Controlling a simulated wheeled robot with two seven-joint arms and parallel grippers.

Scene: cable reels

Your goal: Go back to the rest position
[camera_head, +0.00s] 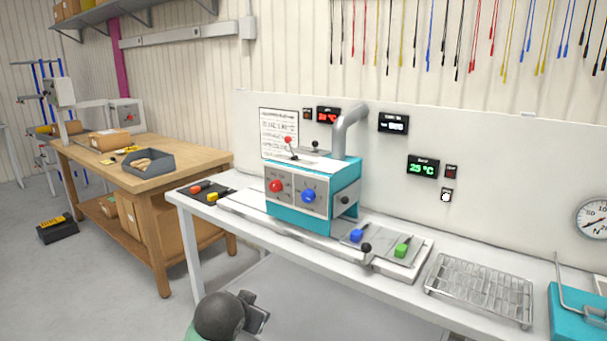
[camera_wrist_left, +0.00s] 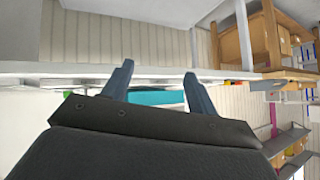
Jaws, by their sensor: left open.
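My left gripper (camera_wrist_left: 158,85) shows in the left wrist view with its two fingers spread apart and nothing between them. In the head view a dark rounded part of my arm is low in the middle, in front of the white bench (camera_head: 300,252), with the gripper itself unclear there. A teal machine (camera_head: 297,192) with a red knob and a blue knob stands on the bench, apart from my arm. My right gripper is in neither view.
A wooden table (camera_head: 185,178) with a grey bin (camera_head: 148,162) stands at the left. A wire rack (camera_head: 480,288) and small coloured pieces lie on the white bench. A black toolbox (camera_head: 57,228) is on the floor.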

